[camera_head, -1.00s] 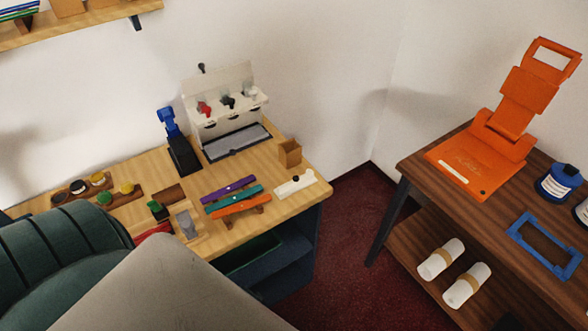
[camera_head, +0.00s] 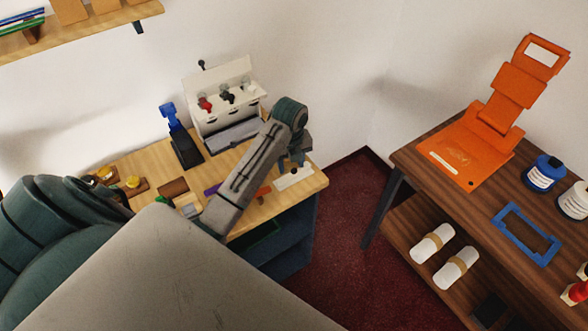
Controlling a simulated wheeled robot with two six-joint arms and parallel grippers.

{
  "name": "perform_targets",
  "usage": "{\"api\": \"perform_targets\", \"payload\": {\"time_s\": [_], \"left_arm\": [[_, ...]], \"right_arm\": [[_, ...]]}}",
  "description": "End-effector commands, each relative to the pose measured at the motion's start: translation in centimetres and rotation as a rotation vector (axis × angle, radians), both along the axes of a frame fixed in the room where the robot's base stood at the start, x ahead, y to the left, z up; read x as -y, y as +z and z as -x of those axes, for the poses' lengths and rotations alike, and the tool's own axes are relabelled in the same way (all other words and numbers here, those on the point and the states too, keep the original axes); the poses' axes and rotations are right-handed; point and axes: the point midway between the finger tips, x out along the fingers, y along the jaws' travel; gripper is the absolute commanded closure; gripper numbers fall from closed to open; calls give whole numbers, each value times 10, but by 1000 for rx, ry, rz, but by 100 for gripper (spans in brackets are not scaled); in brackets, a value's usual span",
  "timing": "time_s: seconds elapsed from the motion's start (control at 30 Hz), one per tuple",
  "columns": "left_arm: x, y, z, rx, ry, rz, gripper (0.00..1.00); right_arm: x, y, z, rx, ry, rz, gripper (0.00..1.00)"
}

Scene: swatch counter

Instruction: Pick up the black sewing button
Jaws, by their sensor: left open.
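My left gripper (camera_head: 295,165) points down over the right end of the wooden counter (camera_head: 312,192), just above a small white plate (camera_head: 290,181). It is open, and its fingers look small and dark. I cannot surely make out the black sewing button; a small dark spot near the white plate is hard to tell from the fingertips. My left forearm covers much of the middle of the counter. My right gripper is not in view.
A white dispenser (camera_head: 221,84) and a blue-and-black stapler-like tool (camera_head: 180,140) stand at the back. Small jars (camera_head: 132,182) are at the left. A dark wood table (camera_head: 425,160) with an orange folding device (camera_head: 470,160) stands at the right, across a floor gap.

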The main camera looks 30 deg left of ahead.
Motion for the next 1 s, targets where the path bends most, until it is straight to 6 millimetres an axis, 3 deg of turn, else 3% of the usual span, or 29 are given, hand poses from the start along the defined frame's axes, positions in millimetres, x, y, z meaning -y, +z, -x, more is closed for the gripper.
{"api": "perform_targets", "payload": {"time_s": [0.1,0.33,0.8,1.0], "left_arm": [[-9,25,-23,-22,-187,6,55],[-16,41,-37,-45,-356,16,55],[-16,-10,-37,-45,-364,17,55],[-16,-18,-37,-45,-363,17,55]], "right_arm": [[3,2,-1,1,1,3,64],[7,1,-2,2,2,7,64],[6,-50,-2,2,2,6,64],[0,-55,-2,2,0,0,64]]}}
